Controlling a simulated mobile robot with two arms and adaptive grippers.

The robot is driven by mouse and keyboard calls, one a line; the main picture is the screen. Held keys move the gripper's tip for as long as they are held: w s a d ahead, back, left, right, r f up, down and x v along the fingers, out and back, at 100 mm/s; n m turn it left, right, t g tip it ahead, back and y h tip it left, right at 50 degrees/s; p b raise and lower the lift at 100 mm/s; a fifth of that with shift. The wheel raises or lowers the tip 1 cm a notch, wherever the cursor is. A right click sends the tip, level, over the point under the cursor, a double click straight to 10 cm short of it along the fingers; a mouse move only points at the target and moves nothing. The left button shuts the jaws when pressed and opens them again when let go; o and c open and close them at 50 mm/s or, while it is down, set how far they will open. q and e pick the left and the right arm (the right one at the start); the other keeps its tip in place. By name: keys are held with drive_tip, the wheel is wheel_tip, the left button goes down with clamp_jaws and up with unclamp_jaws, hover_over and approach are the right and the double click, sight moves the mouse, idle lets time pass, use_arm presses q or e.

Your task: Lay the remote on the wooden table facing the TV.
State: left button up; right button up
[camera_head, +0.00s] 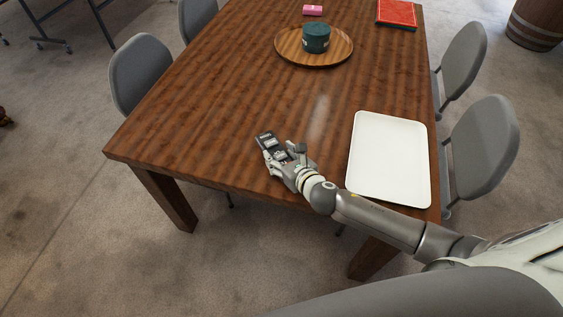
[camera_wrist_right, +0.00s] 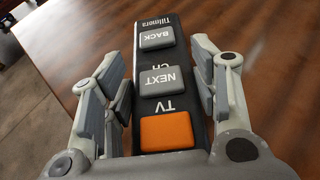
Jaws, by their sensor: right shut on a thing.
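The remote (camera_head: 267,140) is black with large buttons, and my right gripper (camera_head: 283,154) is shut on it near the front edge of the wooden table (camera_head: 230,105). In the right wrist view the remote (camera_wrist_right: 158,62) lies lengthwise between the two fingers. Its grey BACK and NEXT buttons and an orange button beside the letters TV face up. Its far end points away from the gripper. I cannot tell whether its underside touches the table. My left gripper is not in view, and no TV set shows.
A white tray (camera_head: 390,120) lies on the table right of my gripper. A round wooden tray (camera_head: 290,57) holding a dark green container (camera_head: 316,38) is farther back. A red book-like item (camera_head: 396,13) and a pink item (camera_head: 313,10) lie beyond. Tabletop left of the remote is clear.

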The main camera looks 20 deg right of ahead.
sight(282, 162)
drive_tip(key=shift+f, duration=1.55)
drive_tip(key=shift+f+b, duration=0.15)
drive_tip(key=shift+b, duration=0.15)
drive_tip(key=o, duration=1.3)
drive_tip(key=shift+c, duration=0.2)
drive_tip(key=v, duration=1.2)
drive_tip(key=shift+r, duration=0.25)
